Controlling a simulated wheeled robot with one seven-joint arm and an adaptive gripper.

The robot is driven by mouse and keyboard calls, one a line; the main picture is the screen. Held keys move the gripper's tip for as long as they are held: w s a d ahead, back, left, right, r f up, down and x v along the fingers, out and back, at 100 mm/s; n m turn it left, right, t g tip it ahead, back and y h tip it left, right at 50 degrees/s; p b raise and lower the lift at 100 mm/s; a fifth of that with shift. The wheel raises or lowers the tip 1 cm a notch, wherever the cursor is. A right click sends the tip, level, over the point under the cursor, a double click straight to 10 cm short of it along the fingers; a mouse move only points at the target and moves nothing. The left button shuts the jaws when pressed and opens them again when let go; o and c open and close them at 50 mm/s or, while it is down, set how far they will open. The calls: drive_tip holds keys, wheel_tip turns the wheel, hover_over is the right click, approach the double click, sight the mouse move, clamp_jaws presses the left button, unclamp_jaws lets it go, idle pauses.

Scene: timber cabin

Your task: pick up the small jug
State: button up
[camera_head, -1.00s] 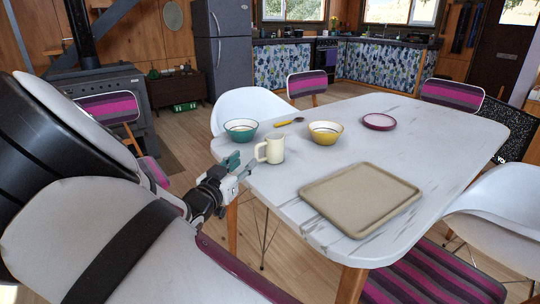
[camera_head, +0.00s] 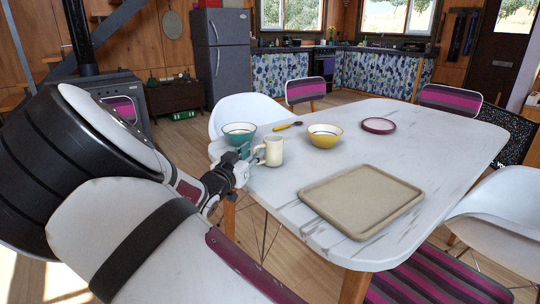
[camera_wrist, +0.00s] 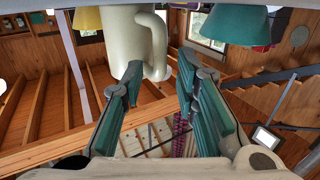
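The small jug (camera_head: 273,151) is cream, with a handle on its left side, and stands upright near the left edge of the white table. My gripper (camera_head: 245,160) is just left of the jug at the table edge, on the handle side. In the wrist view, my gripper (camera_wrist: 158,82) has its two teal fingers spread apart. There the jug (camera_wrist: 126,35) appears upside down beyond the fingertips, with its handle lined up roughly with the gap between them. Nothing is held. I cannot tell whether a finger touches the jug.
A teal bowl (camera_head: 239,133) stands just behind my gripper and the jug. A yellow bowl (camera_head: 325,135), a spoon (camera_head: 286,126) and a pink plate (camera_head: 379,125) lie farther back. A beige tray (camera_head: 361,201) lies right of the jug. White chairs (camera_head: 246,107) stand around the table (camera_head: 440,150).

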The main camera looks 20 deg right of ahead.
clamp_jaws()
drive_tip(key=shift+r, duration=0.2)
